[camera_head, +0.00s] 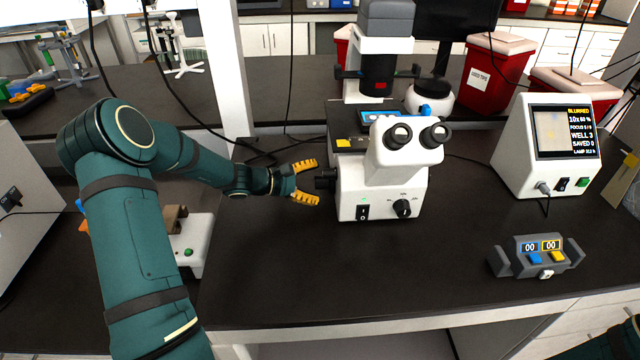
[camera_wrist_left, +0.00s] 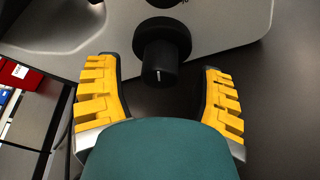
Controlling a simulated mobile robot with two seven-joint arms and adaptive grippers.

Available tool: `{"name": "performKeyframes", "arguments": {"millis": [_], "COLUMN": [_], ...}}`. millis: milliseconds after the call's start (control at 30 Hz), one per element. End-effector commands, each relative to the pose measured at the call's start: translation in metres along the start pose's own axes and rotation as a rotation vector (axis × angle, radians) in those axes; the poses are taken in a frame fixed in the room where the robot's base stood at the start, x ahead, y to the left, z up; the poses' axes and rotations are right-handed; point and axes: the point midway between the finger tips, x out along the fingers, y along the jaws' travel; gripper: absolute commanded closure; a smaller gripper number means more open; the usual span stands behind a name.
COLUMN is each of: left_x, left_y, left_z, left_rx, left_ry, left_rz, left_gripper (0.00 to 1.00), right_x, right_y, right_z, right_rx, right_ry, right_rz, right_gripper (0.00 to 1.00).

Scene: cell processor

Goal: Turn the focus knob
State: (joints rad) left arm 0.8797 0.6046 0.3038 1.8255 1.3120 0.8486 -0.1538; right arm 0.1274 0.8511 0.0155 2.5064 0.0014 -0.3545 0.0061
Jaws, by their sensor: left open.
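The white microscope (camera_head: 381,165) stands on the black bench. Its dark focus knob (camera_head: 325,180) sticks out of its left side. My left gripper (camera_head: 312,181) is beside the microscope, with its yellow fingers open and pointing at the knob. In the left wrist view the black stepped focus knob (camera_wrist_left: 161,55) with a small white mark lies ahead of and between the open fingertips (camera_wrist_left: 157,70). The fingers appear clear of it on both sides. Of my right arm only a dark part shows at the lower right corner; its gripper is not in view.
A display unit (camera_head: 545,145) reading "BLURRED" and "WELL 3" stands to the right. A grey counter (camera_head: 535,258) with blue and yellow keys lies at the front right. Red bins (camera_head: 489,78) stand behind. The bench front is clear.

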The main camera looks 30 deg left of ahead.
Motion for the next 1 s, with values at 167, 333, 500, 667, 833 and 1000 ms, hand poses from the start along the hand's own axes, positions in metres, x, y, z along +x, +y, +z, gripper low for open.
{"name": "performKeyframes", "arguments": {"millis": [167,333,500,667,833,1000], "left_x": [0.016,0.019,0.019,0.019,0.019,0.019], "left_y": [0.000,0.000,0.000,0.000,0.000,0.001], "left_z": [0.000,0.000,0.000,0.000,0.000,0.001], "left_rx": [0.001,0.001,0.001,0.001,0.001,-0.002], "left_ry": [-0.001,0.000,0.000,0.000,0.000,0.000], "left_rz": [-0.001,0.000,0.000,0.000,0.000,-0.001], "left_gripper": [0.32,0.32,0.32,0.79,1.00,1.00], "right_x": [0.001,0.001,0.001,0.001,0.001,0.001], "right_y": [0.000,0.000,0.000,0.001,0.001,0.000], "right_z": [0.001,0.001,0.001,0.001,0.001,0.001], "right_rx": [-0.001,-0.001,-0.001,-0.001,-0.001,0.000], "right_ry": [-0.002,-0.002,-0.002,-0.002,-0.002,-0.002], "right_rz": [0.000,0.000,0.000,0.000,0.000,0.000], "right_gripper": [0.49,0.49,0.49,0.49,0.49,0.49]}}
